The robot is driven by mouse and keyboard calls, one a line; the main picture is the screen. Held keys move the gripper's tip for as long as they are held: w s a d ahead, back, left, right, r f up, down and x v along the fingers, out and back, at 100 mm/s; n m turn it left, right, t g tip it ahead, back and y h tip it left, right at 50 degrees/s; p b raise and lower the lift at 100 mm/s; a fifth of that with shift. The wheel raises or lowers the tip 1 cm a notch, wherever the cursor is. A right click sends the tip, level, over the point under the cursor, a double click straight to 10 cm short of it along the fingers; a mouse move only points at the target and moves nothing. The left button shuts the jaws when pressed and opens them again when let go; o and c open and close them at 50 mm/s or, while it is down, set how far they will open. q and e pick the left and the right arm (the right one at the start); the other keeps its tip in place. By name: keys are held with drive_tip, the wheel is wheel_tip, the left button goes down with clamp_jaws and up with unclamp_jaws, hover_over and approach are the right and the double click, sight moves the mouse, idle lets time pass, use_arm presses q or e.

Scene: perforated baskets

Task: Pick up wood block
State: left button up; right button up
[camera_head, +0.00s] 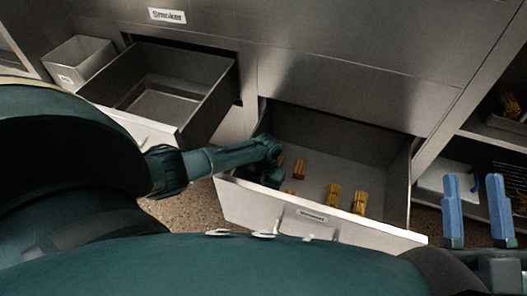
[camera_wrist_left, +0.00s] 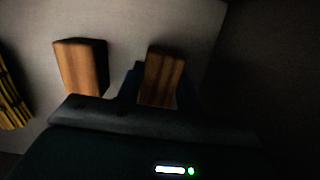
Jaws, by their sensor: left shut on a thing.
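A brown wood block (camera_wrist_left: 161,77) sits between the blue fingers of my left gripper (camera_wrist_left: 160,88) in the left wrist view, and the gripper is shut on it. A second wood block (camera_wrist_left: 82,66) lies beside the gripper, to the left in that view. In the head view my left gripper (camera_head: 268,174) reaches down into the open right drawer (camera_head: 326,220), partly hidden by its front wall and my arm. A wood block (camera_head: 299,169) shows just right of it. My right gripper (camera_head: 477,212) is open and empty at the right edge.
Shelves (camera_head: 500,141) hold items at right.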

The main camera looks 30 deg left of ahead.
use_arm(q)
drive_tip(key=c, duration=0.3)
